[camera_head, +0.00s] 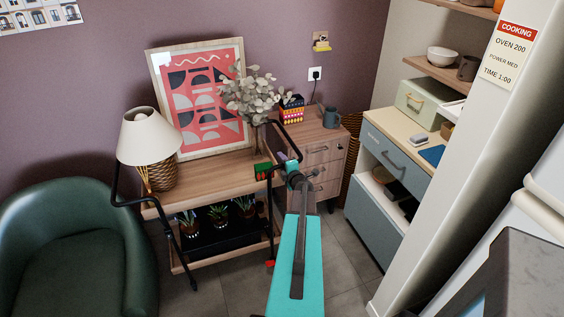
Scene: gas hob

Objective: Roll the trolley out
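The trolley (215,171) has a wooden top, a lower shelf and black tube handles at both ends. It stands against the wall. A lamp (148,140), a framed picture (205,100) and a vase of pale leaves (252,95) stand on its top. Several potted plants (218,212) stand on the lower shelf. My teal arm reaches in from the bottom. My gripper (291,165) is at the trolley's right handle (292,136), seeming close to or touching it. Its fingers are small and partly hidden, so I cannot tell whether they hold the bar.
A green armchair (75,250) stands close to the trolley's left. A wooden drawer cabinet (318,152) with a jug stands behind to the right. A grey drawer unit (385,185) stands farther right. Tiled floor (240,285) is open in front of the trolley.

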